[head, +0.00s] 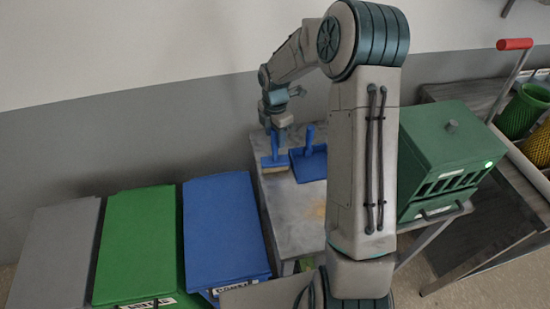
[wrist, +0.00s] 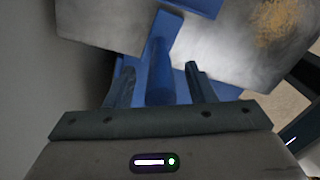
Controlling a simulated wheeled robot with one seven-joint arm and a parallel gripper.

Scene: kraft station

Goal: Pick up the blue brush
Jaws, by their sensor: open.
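The blue brush (head: 274,156) stands on the grey table near its back left part, with pale bristles low down and its handle pointing up. My gripper (head: 277,126) is over the brush, pointing down, at the top of the handle. In the wrist view my gripper (wrist: 159,72) is open, with a blue handle (wrist: 159,75) between its two fingers and a gap on each side. The handle looks like the brush's.
A blue dustpan (head: 309,163) lies just right of the brush on the grey table (head: 293,215). Lidded bins, grey (head: 57,245), green (head: 135,240) and blue (head: 225,225), stand left. A green box (head: 450,150) stands to the right. The wall is close behind.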

